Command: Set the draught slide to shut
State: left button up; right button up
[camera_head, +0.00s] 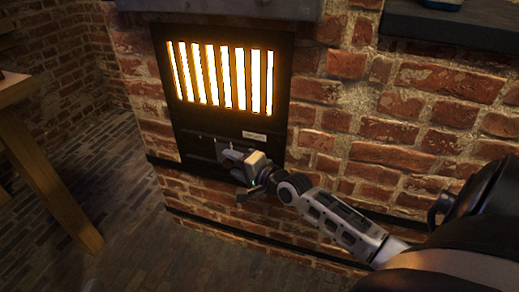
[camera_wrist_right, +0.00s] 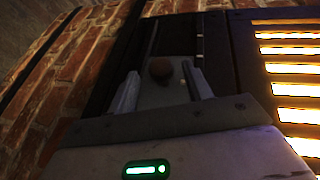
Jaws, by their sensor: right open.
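The draught slide is in the lower part of the dark metal stove front (camera_head: 284,80), under the glowing grate. In the head view the gripper hides the knob. My left gripper is not in view.
The bright barred grate (camera_head: 222,75) is just above the slide, with a small pale label plate (camera_head: 254,135) between them. Brick wall (camera_head: 380,130) surrounds the stove front. A wooden table (camera_head: 45,170) stands at the left. The brick floor (camera_head: 110,150) between is clear.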

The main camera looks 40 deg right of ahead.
pick_arm(q)
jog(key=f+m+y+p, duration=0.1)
jog(key=p, duration=0.1)
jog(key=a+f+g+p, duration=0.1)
jog(key=p, duration=0.1)
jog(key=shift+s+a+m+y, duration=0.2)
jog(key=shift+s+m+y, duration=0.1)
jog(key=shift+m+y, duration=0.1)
pick_arm(e)
jog(key=v, duration=1.4)
jog(key=shift+s, duration=0.15)
jog(key=shift+r, duration=0.1)
